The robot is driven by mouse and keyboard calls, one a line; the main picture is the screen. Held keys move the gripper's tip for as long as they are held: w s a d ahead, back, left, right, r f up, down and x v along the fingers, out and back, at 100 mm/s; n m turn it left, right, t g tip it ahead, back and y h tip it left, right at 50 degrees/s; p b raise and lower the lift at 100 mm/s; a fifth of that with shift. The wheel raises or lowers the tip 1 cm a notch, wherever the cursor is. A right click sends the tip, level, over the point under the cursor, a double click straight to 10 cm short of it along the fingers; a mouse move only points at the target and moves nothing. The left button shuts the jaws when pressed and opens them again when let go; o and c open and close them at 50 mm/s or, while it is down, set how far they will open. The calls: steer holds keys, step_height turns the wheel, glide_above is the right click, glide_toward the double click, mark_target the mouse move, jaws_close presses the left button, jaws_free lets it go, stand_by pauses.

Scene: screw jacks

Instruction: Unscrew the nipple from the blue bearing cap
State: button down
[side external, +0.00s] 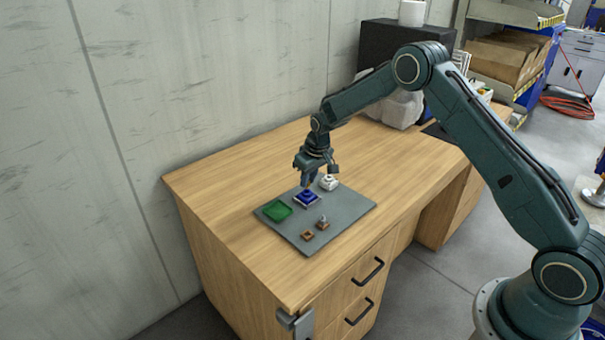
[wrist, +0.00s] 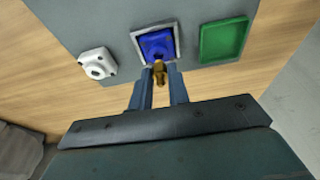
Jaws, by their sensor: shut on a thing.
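The blue bearing cap (side external: 307,198) sits in a light square frame on the grey mat; it also shows in the wrist view (wrist: 157,45). A brass nipple (wrist: 159,70) shows at the near side of the cap in the wrist view, between my fingertips. My gripper (side external: 308,184) is directly over the cap, pointing down, with its fingers shut on the nipple (wrist: 159,85). I cannot tell whether the nipple's lower end is still in the cap. In the side view the fingers hide the nipple.
A green tray (side external: 277,210) lies left of the cap on the grey mat (side external: 345,213). A white housing (side external: 328,182) stands close behind on the right. Two small brown blocks (side external: 308,235) (side external: 323,224) sit toward the front. The wooden desk (side external: 240,180) is clear around the mat.

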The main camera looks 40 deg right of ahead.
steer(key=shift+r, duration=0.65)
